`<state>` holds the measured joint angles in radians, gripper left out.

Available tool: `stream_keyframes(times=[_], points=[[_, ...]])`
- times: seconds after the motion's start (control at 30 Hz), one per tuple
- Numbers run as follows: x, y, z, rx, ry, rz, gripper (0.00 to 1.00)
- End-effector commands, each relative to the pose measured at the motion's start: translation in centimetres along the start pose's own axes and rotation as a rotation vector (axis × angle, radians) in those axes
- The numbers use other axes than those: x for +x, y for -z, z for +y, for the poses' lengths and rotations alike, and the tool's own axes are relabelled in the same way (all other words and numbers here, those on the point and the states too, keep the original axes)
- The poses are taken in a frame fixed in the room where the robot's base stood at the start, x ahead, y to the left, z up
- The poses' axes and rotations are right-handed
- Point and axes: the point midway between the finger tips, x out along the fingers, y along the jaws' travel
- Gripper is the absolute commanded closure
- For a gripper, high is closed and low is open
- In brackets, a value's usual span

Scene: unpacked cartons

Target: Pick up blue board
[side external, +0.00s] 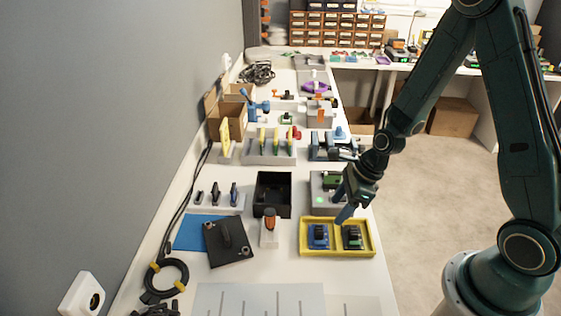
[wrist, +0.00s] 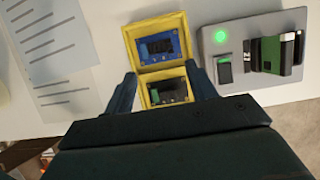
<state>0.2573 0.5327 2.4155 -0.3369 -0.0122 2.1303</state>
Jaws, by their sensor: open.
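The blue board (side external: 318,236) lies in the left compartment of a yellow tray (side external: 337,254). In the wrist view the blue board (wrist: 159,47) lies in the far compartment of the tray (wrist: 128,40), in full sight beyond the fingertips. A dark board with green parts (side external: 353,236) lies in the other compartment. In the wrist view this dark board (wrist: 167,91) shows between my fingers. My gripper (side external: 346,207) is open and empty, pointing down above the tray on the dark board's side. It also shows in the wrist view (wrist: 161,73), its fingers spread either side of the tray.
A grey fixture (side external: 322,207) with a green light and a green board stands just behind the tray. A black box (side external: 273,192) and an orange-handled tool on a stand (side external: 269,224) are to the left. A grey lined sheet (side external: 260,300) lies in front.

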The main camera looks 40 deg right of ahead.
Motion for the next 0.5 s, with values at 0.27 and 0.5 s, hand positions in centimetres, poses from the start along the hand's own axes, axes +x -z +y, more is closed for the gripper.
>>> stream_keyframes(times=[0.27,0.5], points=[[2.6,0.0,0.0,0.000,-0.002,0.001,0.44],[3.5,0.0,0.0,0.000,0.000,0.000,0.44]])
